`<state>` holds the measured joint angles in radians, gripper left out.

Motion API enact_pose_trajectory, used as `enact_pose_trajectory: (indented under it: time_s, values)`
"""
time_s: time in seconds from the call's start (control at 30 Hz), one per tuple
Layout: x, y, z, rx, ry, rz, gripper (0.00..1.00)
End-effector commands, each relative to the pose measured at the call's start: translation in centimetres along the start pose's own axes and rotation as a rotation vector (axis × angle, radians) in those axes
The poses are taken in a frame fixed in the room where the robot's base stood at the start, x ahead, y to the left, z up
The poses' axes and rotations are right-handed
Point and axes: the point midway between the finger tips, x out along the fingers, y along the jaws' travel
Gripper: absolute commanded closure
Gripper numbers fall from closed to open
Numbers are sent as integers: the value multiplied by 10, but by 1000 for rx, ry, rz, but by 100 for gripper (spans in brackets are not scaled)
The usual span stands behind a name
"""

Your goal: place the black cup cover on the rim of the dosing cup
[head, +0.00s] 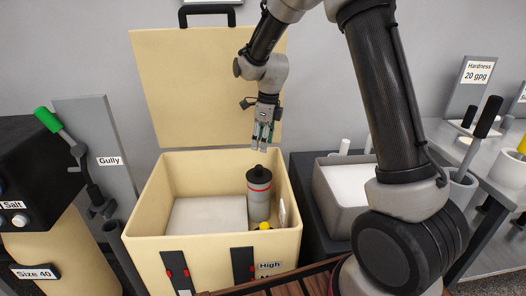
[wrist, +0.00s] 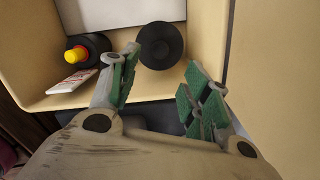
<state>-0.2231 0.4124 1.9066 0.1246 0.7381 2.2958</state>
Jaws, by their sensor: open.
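A grey cylinder (head: 259,202) with a red band stands upright inside the cream chest. A black top with a small knob (head: 259,174) sits on it. The wrist view shows a round black top (wrist: 161,45) from above, just beyond my fingertips. My gripper (head: 263,146) is open and empty, pointing down above the cylinder with a gap between them. Its green-padded fingers (wrist: 162,60) are spread in the wrist view. I cannot tell for sure which thing is the dosing cup, or whether this black top is the cup cover.
The cream chest (head: 143,215) has its lid (head: 190,90) raised behind my gripper. A yellow-capped dark bottle (wrist: 88,50) and a white card (wrist: 73,82) lie beside the black top. A grey bin (head: 338,205) stands right of the chest. A grey cup (head: 461,190) stands farther right.

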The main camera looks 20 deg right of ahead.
Motion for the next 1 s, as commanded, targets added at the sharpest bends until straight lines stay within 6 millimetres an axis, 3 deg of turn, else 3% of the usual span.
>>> enact_pose_trajectory:
  time_s: [0.23,0.37,0.6,0.7,0.83,1.0]
  values:
    - [-11,1,-2,-19,-3,-4,52]
    - [-40,7,-18,-156,-14,-25,52]
    - [-130,45,-89,-720,-14,-116,52]
    - [-158,68,-123,-976,7,-157,52]
    - [-185,102,-168,-1305,54,-208,52]
    - [-202,146,-221,-1715,147,-257,52]
